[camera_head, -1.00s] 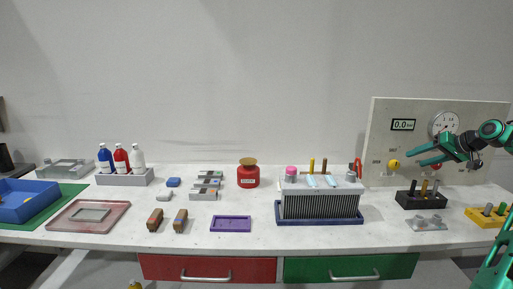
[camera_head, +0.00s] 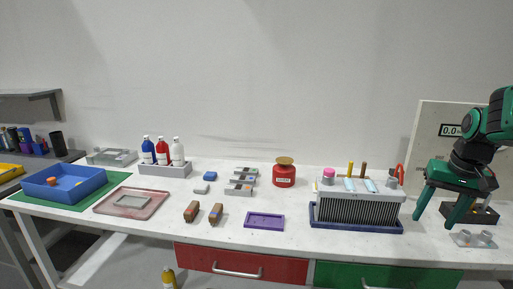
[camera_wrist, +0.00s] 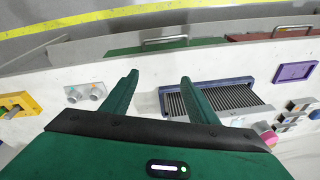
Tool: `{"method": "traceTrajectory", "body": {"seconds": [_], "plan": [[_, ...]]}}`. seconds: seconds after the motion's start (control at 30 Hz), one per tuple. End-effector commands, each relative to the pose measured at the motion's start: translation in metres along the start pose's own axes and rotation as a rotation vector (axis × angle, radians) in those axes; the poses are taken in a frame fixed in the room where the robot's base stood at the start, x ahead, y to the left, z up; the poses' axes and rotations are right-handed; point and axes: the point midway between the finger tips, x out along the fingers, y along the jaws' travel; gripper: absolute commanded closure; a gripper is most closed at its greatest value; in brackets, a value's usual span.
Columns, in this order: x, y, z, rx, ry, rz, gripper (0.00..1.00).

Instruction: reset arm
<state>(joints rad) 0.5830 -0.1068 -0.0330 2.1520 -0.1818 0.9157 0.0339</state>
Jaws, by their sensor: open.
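My gripper (camera_head: 436,212) is at the right of the head view, green with two fingers pointing down. It is open and empty, above the right end of the white table (camera_head: 270,240). In the wrist view my gripper (camera_wrist: 158,82) shows its two fingers spread apart with nothing between them. The finned block in a blue tray (camera_head: 356,228) lies to its left in the head view. A clear plate with two grey knobs (camera_head: 473,240) lies just right of the fingers. My arm hides part of the gauge panel (camera_head: 428,130).
A red can (camera_head: 284,175), purple tray (camera_head: 264,221), bottle rack (camera_head: 165,169), two brown blocks (camera_head: 191,211), pink tray (camera_head: 108,207) and blue bin (camera_head: 62,192) stand along the table. Red (camera_head: 225,260) and green (camera_head: 345,276) drawers are below. The table's front middle is mostly clear.

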Motion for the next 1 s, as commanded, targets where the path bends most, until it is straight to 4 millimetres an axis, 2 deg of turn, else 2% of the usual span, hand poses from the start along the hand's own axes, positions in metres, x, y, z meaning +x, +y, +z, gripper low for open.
{"method": "traceTrajectory", "body": {"seconds": [0.03, 0.2, 0.3, 0.43, 0.5, 0.6, 1.0], "plan": [[-0.003, -0.004, 0.027, 0.0, -0.016, 0.014, 0.46], [-0.003, 0.002, 0.113, 0.028, -0.081, 0.057, 0.46], [0.001, 0.007, 0.158, 0.04, -0.116, 0.07, 0.46], [0.007, 0.014, 0.201, 0.051, -0.154, 0.08, 0.46], [0.01, 0.017, 0.215, 0.055, -0.167, 0.083, 0.46], [0.012, 0.019, 0.226, 0.06, -0.178, 0.085, 0.46], [0.012, 0.02, 0.227, 0.061, -0.18, 0.086, 0.46]]}}
